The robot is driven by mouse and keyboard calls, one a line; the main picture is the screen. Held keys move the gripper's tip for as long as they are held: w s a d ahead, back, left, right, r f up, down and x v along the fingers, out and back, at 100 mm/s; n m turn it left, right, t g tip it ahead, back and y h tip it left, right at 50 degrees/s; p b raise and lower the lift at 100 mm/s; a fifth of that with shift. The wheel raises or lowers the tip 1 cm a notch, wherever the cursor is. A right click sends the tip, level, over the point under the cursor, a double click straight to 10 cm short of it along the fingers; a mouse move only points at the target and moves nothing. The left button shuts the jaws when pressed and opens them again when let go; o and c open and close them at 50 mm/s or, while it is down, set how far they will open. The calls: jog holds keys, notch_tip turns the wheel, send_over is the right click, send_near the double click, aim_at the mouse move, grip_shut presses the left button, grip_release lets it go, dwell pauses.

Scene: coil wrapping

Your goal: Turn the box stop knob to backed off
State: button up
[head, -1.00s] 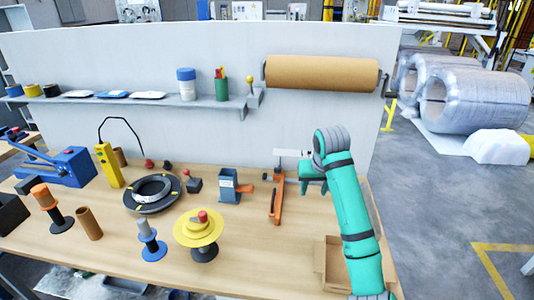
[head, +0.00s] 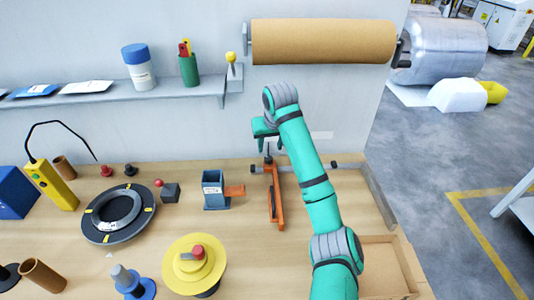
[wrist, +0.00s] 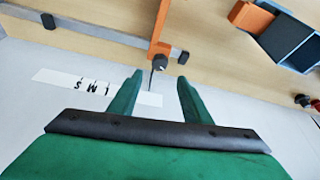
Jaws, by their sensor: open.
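An orange arm (head: 276,196) with a dark upright knob (head: 268,159) at its far end stands at a grey rail (head: 308,167) at the back of the table. In the wrist view the dark knob (wrist: 158,61) sits on the end of the orange arm (wrist: 157,30), with a thin dark stem showing. My gripper (head: 266,132) is above the knob by the wall. Its fingers (wrist: 159,76) are open, and the knob shows just beyond and between their tips. Contact is not visible. No marking for a backed-off position is readable.
A white label (wrist: 88,86) with letters is on the wall behind. A blue-grey holder with an orange part (head: 214,190) stands left of the orange arm. A brown roll (head: 322,42) hangs above. An open cardboard box (head: 378,252) lies at the front right.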

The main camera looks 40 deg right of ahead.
aim_at(269, 158)
jog(key=x, duration=0.8)
jog(key=shift+f, duration=0.1)
jog(key=shift+c, duration=0.2)
